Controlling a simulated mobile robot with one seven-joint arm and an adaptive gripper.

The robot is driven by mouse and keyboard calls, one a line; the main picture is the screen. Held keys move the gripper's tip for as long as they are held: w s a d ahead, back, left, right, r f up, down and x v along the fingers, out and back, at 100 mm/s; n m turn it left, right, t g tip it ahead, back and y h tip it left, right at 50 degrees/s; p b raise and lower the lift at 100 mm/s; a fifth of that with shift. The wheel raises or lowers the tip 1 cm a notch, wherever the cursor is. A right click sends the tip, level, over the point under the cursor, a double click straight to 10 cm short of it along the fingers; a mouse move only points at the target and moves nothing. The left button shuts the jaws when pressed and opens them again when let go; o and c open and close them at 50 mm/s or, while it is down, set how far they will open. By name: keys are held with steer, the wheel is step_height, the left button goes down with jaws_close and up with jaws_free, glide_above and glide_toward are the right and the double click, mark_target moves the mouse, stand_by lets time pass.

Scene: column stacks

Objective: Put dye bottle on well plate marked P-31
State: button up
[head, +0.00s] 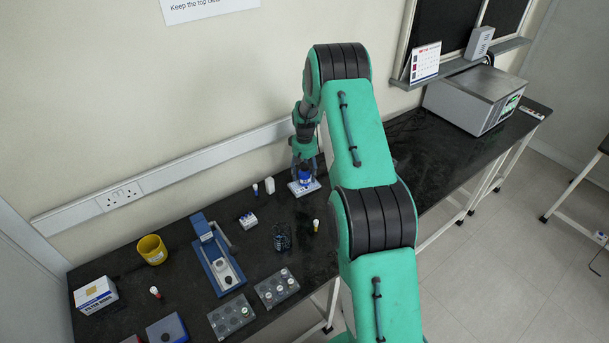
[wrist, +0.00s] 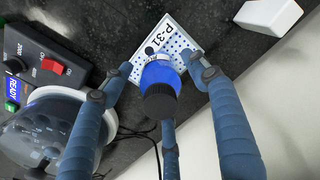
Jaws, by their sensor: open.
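The dye bottle (wrist: 160,75) is blue with a black cap and shows between my fingers in the wrist view. It stands on the white well plate (wrist: 186,37), whose label reads P-31 and which has rows of blue wells. In the head view the bottle (head: 305,177) and the plate (head: 306,189) are at the back of the dark bench, under my arm. My gripper (wrist: 162,70) is open, with its blue fingers spread around the bottle and a gap visible on either side. It also shows in the head view (head: 304,166), low over the plate.
A device with a READY display (wrist: 13,90) and a round clear lid stands left in the wrist view. A white block (wrist: 268,14) lies close to the plate. Small capped bottles, a yellow cup (head: 152,250) and a blue stand (head: 217,257) are further left on the bench.

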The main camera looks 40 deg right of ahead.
step_height(320, 180, up, 11)
steer(key=shift+r+p, duration=0.2)
steer(key=shift+p, duration=0.35)
steer(key=shift+r, duration=0.1)
stand_by(0.4)
steer(key=shift+a+r, duration=0.2)
steer(key=shift+r, duration=0.05)
steer(key=s+a+r+t, duration=0.1)
steer(key=s+a+r, duration=0.4)
steer(key=a+r, duration=0.3)
steer(key=s+a+r+n+t, duration=0.1)
steer(key=s+a+r, duration=0.45)
steer(key=r, duration=0.55)
steer(key=s+a+r+t, duration=0.1)
steer(key=s+a+r, duration=0.3)
steer(key=a+r, duration=0.4)
steer(key=s+a+r+t, duration=0.1)
steer(key=s+a+r, duration=0.3)
steer(key=s, duration=0.3)
steer(key=s+a+r, duration=0.4)
steer(key=s, duration=0.3)
steer(key=s+a+f, duration=0.1)
steer(key=s+a, duration=0.1)
steer(key=s, duration=0.6)
steer(key=s+a+f+n+t, duration=0.1)
steer(key=s+a, duration=0.2)
steer(key=s, duration=0.5)
steer(key=shift+s+a+t, duration=0.15)
steer(key=shift+a+t, duration=0.15)
steer(key=shift+a, duration=0.05)
